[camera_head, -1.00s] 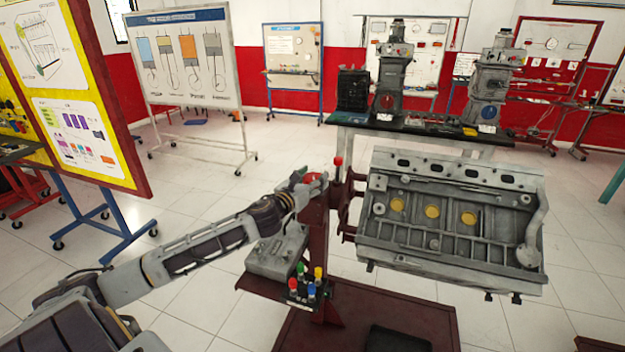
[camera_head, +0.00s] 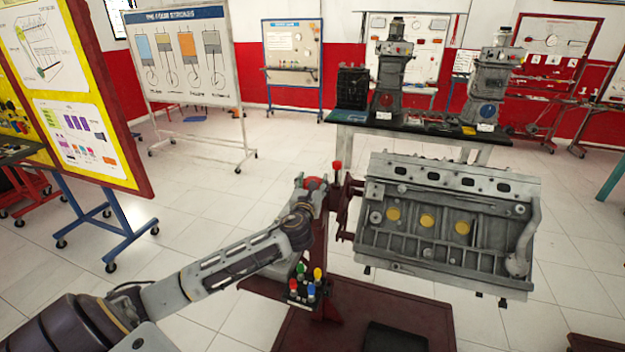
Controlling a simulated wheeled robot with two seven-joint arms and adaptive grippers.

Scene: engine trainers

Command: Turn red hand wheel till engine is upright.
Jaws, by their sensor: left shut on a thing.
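The red hand wheel (camera_head: 316,184) sits at the top of the dark red stand, left of the engine. My left gripper (camera_head: 312,185) is shut on the wheel's rim, and its fingers hide part of the wheel. The grey engine block (camera_head: 440,220) is held on the right side of the stand. It is tilted, with a row of dark ports along its upper edge and three yellow round plugs on the face towards me. My right gripper is not in view.
A small panel (camera_head: 303,292) with coloured knobs juts from the stand below my left arm. The dark red base (camera_head: 350,325) covers the floor beneath the engine. A bench (camera_head: 420,128) with two engine models stands behind. Whiteboards stand at back left.

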